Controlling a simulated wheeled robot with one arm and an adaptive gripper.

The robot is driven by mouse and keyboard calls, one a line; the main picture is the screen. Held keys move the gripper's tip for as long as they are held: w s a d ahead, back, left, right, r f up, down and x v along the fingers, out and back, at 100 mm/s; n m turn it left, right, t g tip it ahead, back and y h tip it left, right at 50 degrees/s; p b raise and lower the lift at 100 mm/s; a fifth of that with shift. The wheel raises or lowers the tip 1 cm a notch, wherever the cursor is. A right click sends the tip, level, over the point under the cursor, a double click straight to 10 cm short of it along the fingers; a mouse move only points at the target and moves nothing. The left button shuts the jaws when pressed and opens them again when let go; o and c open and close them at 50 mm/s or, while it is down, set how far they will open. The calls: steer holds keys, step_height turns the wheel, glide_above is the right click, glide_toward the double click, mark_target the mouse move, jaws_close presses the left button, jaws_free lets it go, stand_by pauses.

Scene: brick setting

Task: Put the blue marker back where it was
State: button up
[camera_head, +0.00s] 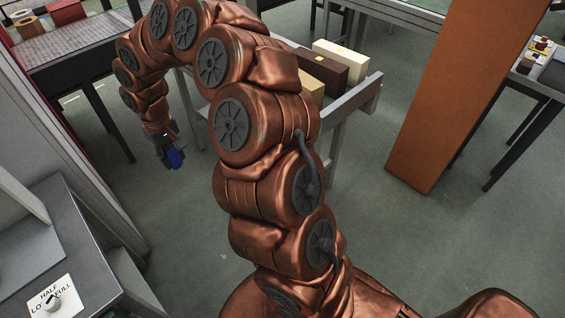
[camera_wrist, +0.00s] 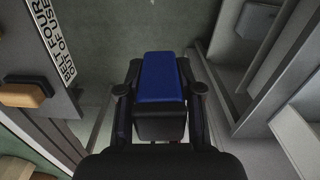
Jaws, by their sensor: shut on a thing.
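My gripper (camera_head: 167,151) hangs at the end of my copper-coloured arm, left of centre in the head view, over open floor. It is shut on the blue marker (camera_head: 176,159), which shows as a small dark blue block at the fingertips. In the wrist view the blue marker (camera_wrist: 161,78) has a blue upper face and a black end. It sits between the two black fingers of my gripper (camera_wrist: 160,98). The rest of the marker is hidden by the gripper.
A conveyor (camera_head: 75,41) with boxes stands at the upper left. A grey stand with boxes (camera_head: 340,62) is behind my arm. An orange-brown column (camera_head: 455,100) rises at the right. A sign reading "BELT FOUR OUT OF USE" (camera_wrist: 52,40) is close by.

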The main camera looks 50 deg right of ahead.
steer(key=s+d+f+n+b, duration=0.2)
steer(key=s+d+n+b, duration=0.4)
steer(key=s+d+n, duration=0.3)
steer(key=s+d+f+n+b, duration=0.2)
steer(key=s+d+n+b, duration=0.5)
steer(key=s, duration=0.5)
steer(key=shift+n, duration=0.4)
steer(key=w+d+p, duration=0.1)
steer(key=w+d, duration=0.1)
steer(key=d, duration=0.3)
steer(key=w+d+f+p, duration=0.1)
steer(key=w+d, duration=0.2)
steer(key=d, duration=0.1)
steer(key=w+d+p, duration=0.1)
steer(key=w+d, duration=0.2)
steer(key=d, duration=0.2)
steer(key=shift+w+d+f+p, duration=0.2)
steer(key=shift+d+f+p, duration=0.05)
steer(key=shift+d+p, duration=0.1)
steer(key=shift+f+p, duration=0.4)
steer(key=shift+f, duration=1.35)
steer(key=shift+f, duration=0.1)
steer(key=o, duration=0.9)
